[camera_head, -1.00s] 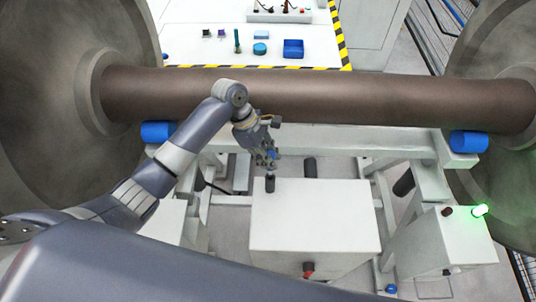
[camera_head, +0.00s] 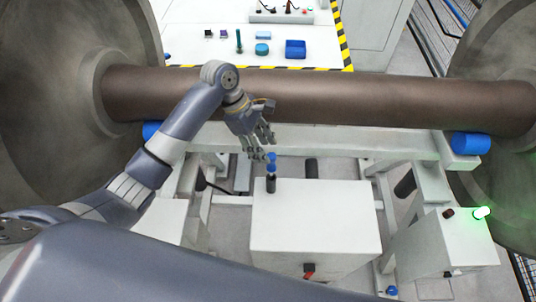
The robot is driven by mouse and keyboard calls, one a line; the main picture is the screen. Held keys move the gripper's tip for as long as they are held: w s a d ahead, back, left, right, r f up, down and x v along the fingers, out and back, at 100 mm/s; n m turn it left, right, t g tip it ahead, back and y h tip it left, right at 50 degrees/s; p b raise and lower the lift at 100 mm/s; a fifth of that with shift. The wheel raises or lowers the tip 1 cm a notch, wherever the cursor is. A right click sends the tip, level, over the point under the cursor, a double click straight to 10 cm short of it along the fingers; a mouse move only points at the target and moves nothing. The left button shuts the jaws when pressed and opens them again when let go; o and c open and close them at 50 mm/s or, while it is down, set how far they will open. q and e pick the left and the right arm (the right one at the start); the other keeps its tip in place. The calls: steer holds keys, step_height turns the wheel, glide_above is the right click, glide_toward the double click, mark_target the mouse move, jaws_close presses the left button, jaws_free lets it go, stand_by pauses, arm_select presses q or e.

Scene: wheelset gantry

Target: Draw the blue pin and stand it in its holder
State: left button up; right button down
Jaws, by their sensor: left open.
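The blue pin (camera_head: 271,160) shows its blue knob above a short dark holder (camera_head: 271,184) on the far left part of a white box top. It looks upright in the holder; how deep it sits cannot be told. My left gripper (camera_head: 264,148) is open, with its spread fingers just above and left of the blue knob. It holds nothing. Whether a fingertip touches the knob is not clear. My right gripper is out of view.
A brown axle (camera_head: 330,98) runs between two large wheels behind the gripper. The white box (camera_head: 315,225) has clear top space. A back table (camera_head: 205,20) holds small parts and a blue bin (camera_head: 295,49). Another blue piece (camera_head: 390,291) is low at right.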

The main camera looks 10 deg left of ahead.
arm_select(q)
steer(key=v, duration=0.6)
steer(key=shift+r, duration=0.2)
